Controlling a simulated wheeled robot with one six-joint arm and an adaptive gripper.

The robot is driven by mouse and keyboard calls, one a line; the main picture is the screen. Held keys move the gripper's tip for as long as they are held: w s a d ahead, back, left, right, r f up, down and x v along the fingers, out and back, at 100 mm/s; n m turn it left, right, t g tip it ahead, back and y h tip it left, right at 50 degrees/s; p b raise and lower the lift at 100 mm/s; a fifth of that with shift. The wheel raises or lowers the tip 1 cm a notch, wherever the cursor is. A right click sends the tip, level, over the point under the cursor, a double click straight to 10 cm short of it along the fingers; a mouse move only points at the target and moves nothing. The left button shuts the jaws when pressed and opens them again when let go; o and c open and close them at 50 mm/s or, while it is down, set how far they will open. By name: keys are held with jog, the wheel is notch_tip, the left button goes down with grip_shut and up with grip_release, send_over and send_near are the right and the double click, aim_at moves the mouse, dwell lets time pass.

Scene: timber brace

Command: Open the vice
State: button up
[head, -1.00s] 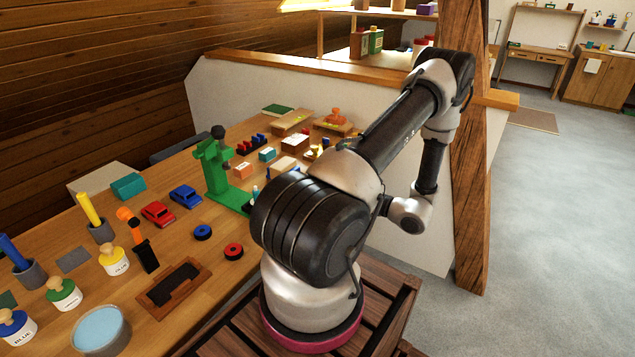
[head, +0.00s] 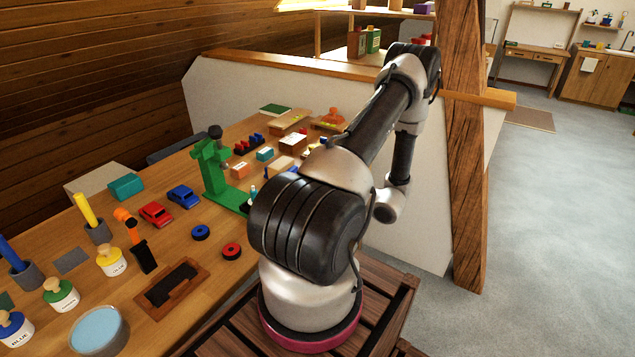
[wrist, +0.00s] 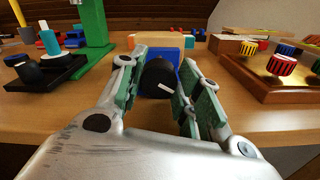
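The blue vice (wrist: 165,53) stands near the front edge of the bench in the wrist view. Its round black screw end (wrist: 159,76) faces me, with a short pale handle bar (wrist: 167,88) slanting across it. A pale block with an orange part (wrist: 160,40) shows at the top of the vice; I cannot tell if it is clamped. My gripper (wrist: 164,68) is open, with one finger on each side of the black screw end. Contact is not clear. In the head view my arm hides the gripper and most of the vice.
A green press (wrist: 93,20) stands left of the vice, beside a black base with pegs (wrist: 42,70). A wooden tray with colored ridged knobs (wrist: 265,85) is close on the right. In the head view a timber post (head: 465,150) rises right of my arm.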

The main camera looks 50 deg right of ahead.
jog(key=shift+c, duration=0.7)
jog(key=shift+n, duration=0.3)
jog(key=shift+a+n, duration=0.1)
jog(key=shift+n, duration=2.5)
jog(key=o, duration=1)
jog(key=shift+o, duration=0.2)
jog(key=s+d, duration=0.1)
jog(key=s, duration=1.1)
